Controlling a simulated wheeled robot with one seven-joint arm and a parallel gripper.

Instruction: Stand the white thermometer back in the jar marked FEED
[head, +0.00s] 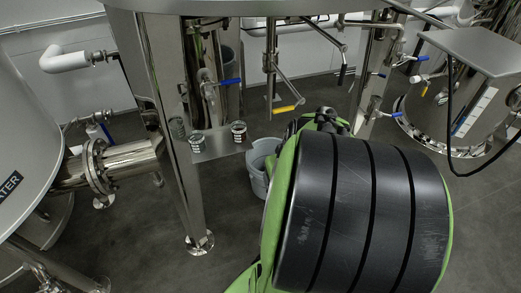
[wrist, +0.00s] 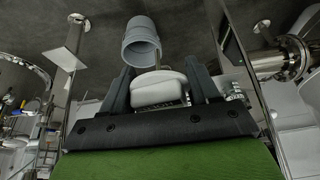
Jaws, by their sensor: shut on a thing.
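My gripper (wrist: 161,74) is shut on the white thermometer (wrist: 158,90), with a dark finger on each side of its rounded white head. A thin stem sticks out beyond the head, in front of the grey bucket in the picture. In the head view two small jars stand on a metal shelf (head: 218,148): a left jar (head: 197,142) and a right jar (head: 238,131). My arm hides the thermometer in the head view; the gripper is right of the shelf.
A grey bucket (head: 257,180) stands on the floor below and right of the shelf. A steel leg (head: 180,165) stands left of the shelf. Valves with blue and yellow handles (head: 287,108) hang behind. A flanged pipe (head: 125,165) is at left.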

